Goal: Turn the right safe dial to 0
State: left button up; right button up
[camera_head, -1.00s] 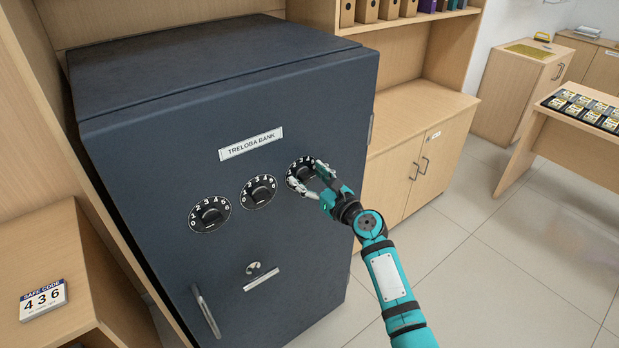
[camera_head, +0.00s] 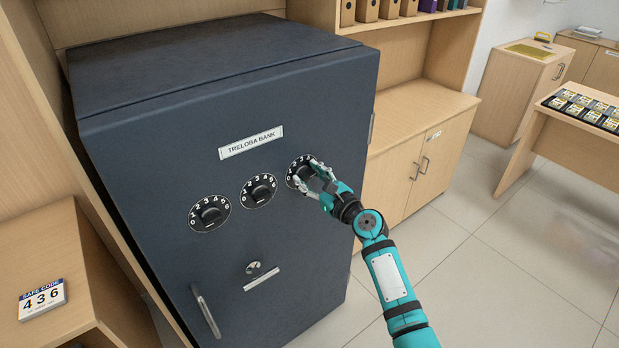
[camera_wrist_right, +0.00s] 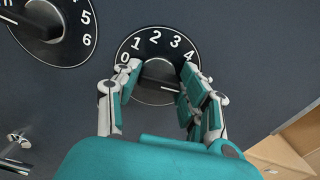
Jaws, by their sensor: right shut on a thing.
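The right safe dial (camera_head: 296,166) is a round black disc with white numbers on the dark blue safe door. My right gripper (camera_head: 311,176) is at this dial, with its fingers around the central knob. In the right wrist view, the numbers 0 to 4 show on the dial (camera_wrist_right: 150,50), and my right gripper (camera_wrist_right: 155,88) is shut on the dark knob (camera_wrist_right: 158,76) from both sides. A pale line shows on the knob between the fingers, but which number it points at is unclear. My left gripper is not in view.
The middle dial (camera_head: 259,190) and left dial (camera_head: 210,214) sit beside it. A wooden cabinet (camera_head: 425,165) stands right of the safe.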

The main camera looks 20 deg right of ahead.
jog(key=n+b, duration=0.1)
jog(key=n, duration=0.3)
jog(key=shift+a+f+n, duration=0.1)
jog(key=shift+n, duration=0.2)
jog(key=n+b, duration=0.1)
jog(key=n, duration=0.3)
jog(key=shift+n, duration=0.3)
jog(key=n+b, duration=0.1)
jog(key=n, duration=0.3)
jog(key=shift+s+a+f+n, duration=0.1)
jog(key=shift+n, duration=0.2)
jog(key=n+b, duration=0.1)
jog(key=n, duration=0.3)
jog(key=shift+f+n, duration=0.2)
jog(key=shift+n, duration=3.75)
jog(key=shift+f+n, duration=0.15)
jog(key=shift+n, duration=3.8)
